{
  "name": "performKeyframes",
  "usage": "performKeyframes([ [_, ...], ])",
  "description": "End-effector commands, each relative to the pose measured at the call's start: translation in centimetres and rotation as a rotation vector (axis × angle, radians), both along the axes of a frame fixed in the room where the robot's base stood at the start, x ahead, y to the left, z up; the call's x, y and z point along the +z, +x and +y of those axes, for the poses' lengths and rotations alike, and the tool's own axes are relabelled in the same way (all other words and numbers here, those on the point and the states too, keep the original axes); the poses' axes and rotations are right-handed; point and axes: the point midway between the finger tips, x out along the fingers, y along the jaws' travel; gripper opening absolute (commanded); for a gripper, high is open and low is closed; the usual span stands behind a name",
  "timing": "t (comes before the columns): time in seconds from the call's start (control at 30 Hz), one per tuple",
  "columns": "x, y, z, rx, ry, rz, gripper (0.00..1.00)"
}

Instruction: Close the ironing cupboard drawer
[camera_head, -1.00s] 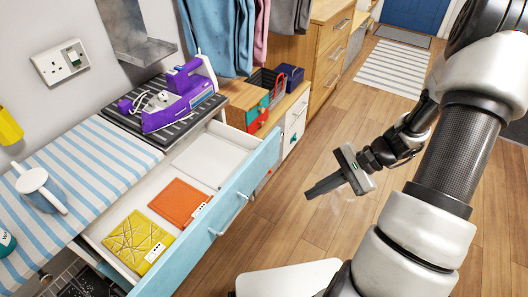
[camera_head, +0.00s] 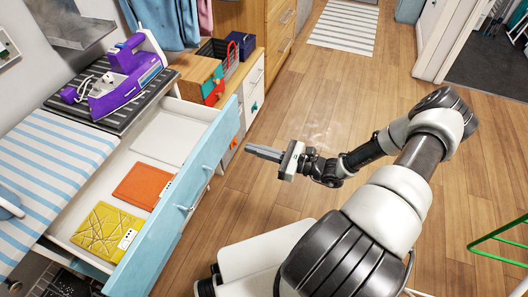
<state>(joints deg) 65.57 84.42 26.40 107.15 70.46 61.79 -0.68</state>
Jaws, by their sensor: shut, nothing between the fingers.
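The ironing cupboard drawer (camera_head: 205,163) stands pulled out, with a light blue front and two silver handles. Inside it lie a yellow patterned cloth (camera_head: 100,231), an orange cloth (camera_head: 143,186) and a white flat item (camera_head: 168,138). The cupboard's top carries a blue and white striped cover (camera_head: 57,150). My gripper (camera_head: 248,150) is shut and empty. It points left toward the drawer front, to the right of its far end. A small gap of floor shows between them in the picture; their exact distance is hard to tell.
A purple iron (camera_head: 125,78) stands on a dark ribbed mat on the cupboard top. A wooden box with coloured drawers (camera_head: 200,80) and a dark blue basket (camera_head: 240,45) sit beyond the drawer. A green frame (camera_head: 495,240) stands at the right edge.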

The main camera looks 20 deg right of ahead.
Motion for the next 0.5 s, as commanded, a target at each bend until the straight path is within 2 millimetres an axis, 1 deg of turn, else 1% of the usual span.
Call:
performKeyframes([
  [0.03,-0.1,0.7,1.0,0.002,0.003,0.0,0.0],
  [0.2,-0.1,3.0,3.6,0.003,0.001,-0.001,0.0],
  [0.4,-0.1,4.7,5.6,0.002,-0.001,0.001,0.0],
  [0.5,-0.1,5.2,6.1,0.0,-0.001,0.0,0.0],
])
